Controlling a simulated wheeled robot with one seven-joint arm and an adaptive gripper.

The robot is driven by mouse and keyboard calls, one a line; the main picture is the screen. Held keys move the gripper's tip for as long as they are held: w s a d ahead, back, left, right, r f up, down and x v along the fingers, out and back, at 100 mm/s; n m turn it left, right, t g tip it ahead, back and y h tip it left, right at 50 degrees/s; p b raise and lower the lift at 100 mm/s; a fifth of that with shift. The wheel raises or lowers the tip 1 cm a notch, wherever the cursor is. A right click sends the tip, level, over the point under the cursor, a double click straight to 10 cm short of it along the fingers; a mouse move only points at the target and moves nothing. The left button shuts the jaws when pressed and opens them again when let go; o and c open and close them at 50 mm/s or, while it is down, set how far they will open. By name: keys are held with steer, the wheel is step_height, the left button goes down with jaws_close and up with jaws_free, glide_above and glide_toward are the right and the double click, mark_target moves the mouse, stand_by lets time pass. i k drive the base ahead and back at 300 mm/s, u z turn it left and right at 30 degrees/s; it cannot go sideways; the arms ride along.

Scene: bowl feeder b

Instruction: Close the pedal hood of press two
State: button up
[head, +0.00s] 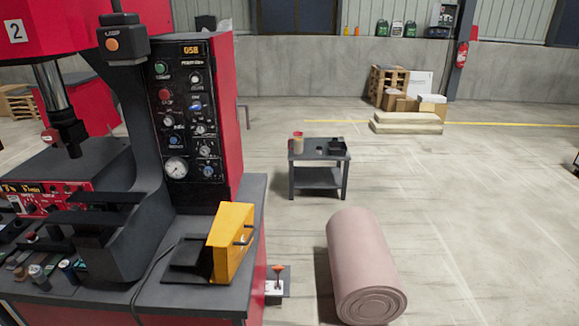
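The pedal hood (232,243) is a yellow box-like cover with a dark handle on its right face. It stands upright at the right end of a flat black pedal base (187,258), which lies uncovered to its left; the hood looks swung open. Both are on the dark bench top (190,296) of the red press (15,31), which carries a "2" label. A dark cable runs from the base toward the front. My gripper is not in view.
A control panel (186,120) with buttons and dials rises behind the hood. An orange-topped lever (278,270) sits low beside the bench. A pink roll (360,255) lies on the floor at right. A small dark table (319,155) stands farther back. Open floor lies between.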

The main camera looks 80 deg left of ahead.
mark_target(230, 234)
steer(key=i, duration=0.3)
steer(key=u, duration=2.05)
steer(key=k, duration=0.9)
steer(key=u, duration=1.2)
steer(key=i, duration=0.5)
